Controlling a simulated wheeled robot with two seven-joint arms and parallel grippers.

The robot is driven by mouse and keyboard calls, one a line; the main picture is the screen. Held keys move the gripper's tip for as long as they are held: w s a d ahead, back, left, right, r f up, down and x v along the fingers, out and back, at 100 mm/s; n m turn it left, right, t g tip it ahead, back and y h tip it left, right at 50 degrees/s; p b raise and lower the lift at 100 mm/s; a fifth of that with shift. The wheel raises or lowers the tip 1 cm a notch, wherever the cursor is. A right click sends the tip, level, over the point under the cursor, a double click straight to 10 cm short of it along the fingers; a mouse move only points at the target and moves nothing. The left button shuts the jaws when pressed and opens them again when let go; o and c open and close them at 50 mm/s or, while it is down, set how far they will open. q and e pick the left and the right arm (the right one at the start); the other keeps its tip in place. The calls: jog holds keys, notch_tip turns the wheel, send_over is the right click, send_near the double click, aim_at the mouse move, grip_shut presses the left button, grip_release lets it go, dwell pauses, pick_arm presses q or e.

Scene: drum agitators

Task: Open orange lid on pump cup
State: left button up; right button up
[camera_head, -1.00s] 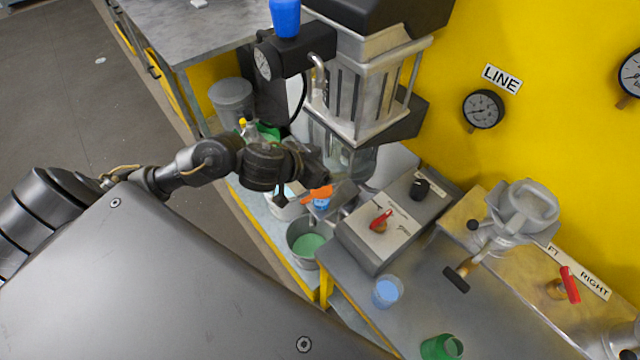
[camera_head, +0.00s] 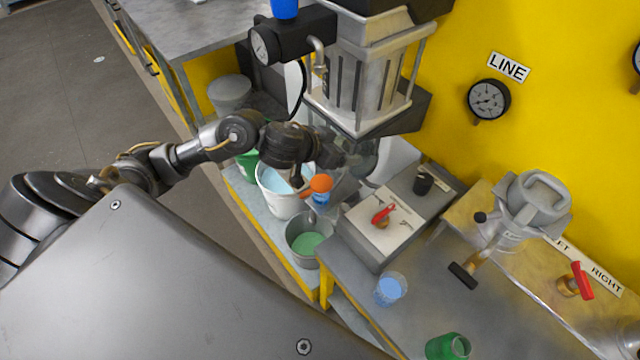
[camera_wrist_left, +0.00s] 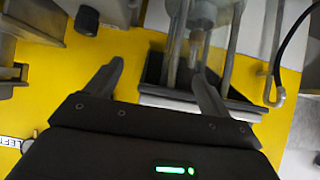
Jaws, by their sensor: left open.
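The pump cup is a small blue cup (camera_head: 321,198) in the middle of the camera_head view, near the grey control box. Its orange lid (camera_head: 321,183) shows as a round orange face above the blue body, with a narrow orange part to its left. I cannot tell whether the lid is fully raised. My left gripper (camera_head: 352,160) is above and right of the lid, apart from it, in front of the clear vessel. In the left wrist view the two fingers (camera_wrist_left: 158,82) are spread with nothing held between them; the cup is not seen there. My right gripper is not in view.
A white bucket (camera_head: 271,201) of light blue liquid and a grey bucket (camera_head: 293,238) of green liquid stand beside the cup. The control box (camera_head: 362,238) with a red switch is to the right. The mixer column (camera_head: 365,75) rises behind. A blue cup (camera_head: 388,292) stands on the bench.

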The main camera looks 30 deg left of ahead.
pick_arm(q)
jog(key=shift+w+d+f, duration=0.1)
jog(key=shift+w+f, duration=0.15)
jog(key=shift+w, duration=0.1)
jog(key=s+a+p, duration=0.1)
jog(key=s+a, duration=0.2)
jog(key=s, duration=0.6)
jog(key=s+a+p, duration=0.1)
jog(key=s+a, duration=0.2)
jog(key=s, duration=0.7)
jog(key=shift+s+a+f, duration=0.3)
jog(key=shift+a+f, duration=0.1)
jog(key=shift+f, duration=0.05)
jog(key=w+d+f, duration=0.1)
jog(key=w+f, duration=0.2)
jog(key=f, duration=0.2)
jog(key=shift+f+b, duration=0.2)
jog(key=shift+b, duration=0.2)
jog(key=shift+w, duration=0.1)
